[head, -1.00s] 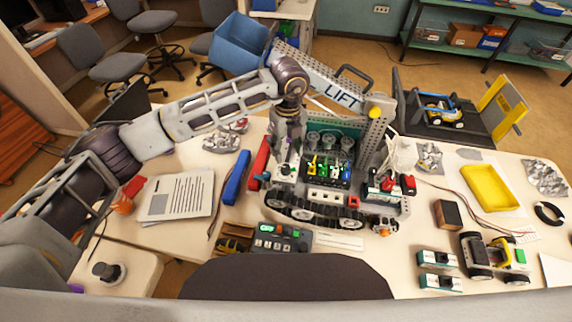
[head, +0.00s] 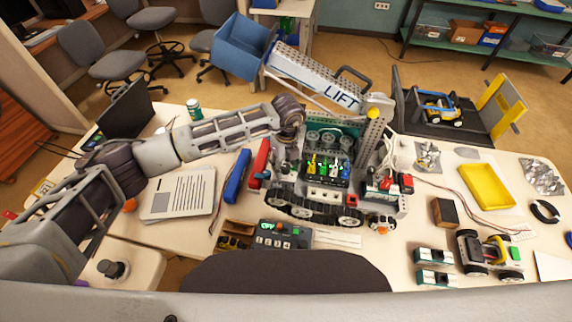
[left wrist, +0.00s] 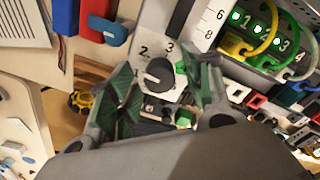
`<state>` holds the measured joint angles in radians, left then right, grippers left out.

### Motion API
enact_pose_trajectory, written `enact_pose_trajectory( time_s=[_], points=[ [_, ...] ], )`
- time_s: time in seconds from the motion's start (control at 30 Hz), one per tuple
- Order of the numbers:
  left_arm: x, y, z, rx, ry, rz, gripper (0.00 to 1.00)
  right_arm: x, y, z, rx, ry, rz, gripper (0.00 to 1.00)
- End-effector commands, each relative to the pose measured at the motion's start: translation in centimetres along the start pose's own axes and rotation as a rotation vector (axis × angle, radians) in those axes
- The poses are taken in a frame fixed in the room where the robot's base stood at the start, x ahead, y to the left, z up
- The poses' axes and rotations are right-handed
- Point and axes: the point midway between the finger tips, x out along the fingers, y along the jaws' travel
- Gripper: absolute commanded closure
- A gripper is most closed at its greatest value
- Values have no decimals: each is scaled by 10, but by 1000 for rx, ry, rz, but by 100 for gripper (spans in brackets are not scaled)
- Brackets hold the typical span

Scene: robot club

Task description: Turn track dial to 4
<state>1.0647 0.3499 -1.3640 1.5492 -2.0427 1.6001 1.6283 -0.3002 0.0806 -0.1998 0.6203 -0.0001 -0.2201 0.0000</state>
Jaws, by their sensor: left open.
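The track dial (left wrist: 160,75) is a round dark knob on a white plate in the left wrist view. The digits 1, 2 and 3 are printed around it; a 4 is not readable, as a finger and a green part cover that side. The knob's white mark points left, toward 1. My left gripper (left wrist: 165,67) is open, with one green-padded finger on each side of the knob; contact is unclear. In the head view my left gripper (head: 284,158) is over the left end of the tracked robot (head: 325,195), hiding the dial. My right gripper is out of view.
Blue (head: 237,176) and red (head: 261,160) blocks lie left of the tracked robot. A control box (head: 282,236) stands in front. A coloured cable panel (head: 327,170) and the LIFT arm (head: 318,80) rise close to my gripper. A paper stack (head: 178,193) lies left.

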Motion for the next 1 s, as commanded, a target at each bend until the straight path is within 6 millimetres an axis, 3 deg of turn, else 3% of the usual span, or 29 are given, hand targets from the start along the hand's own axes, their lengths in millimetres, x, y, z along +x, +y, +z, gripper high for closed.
enact_pose_trajectory(
  time_s=[0.13,0.5,1.0],
  points=[
    [0,0,0,0,0,0,52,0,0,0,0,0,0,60],
    [0,0,0,0,0,0,96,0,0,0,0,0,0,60],
    [0,0,0,71,-2,-1,96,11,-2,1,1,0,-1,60]
  ],
)
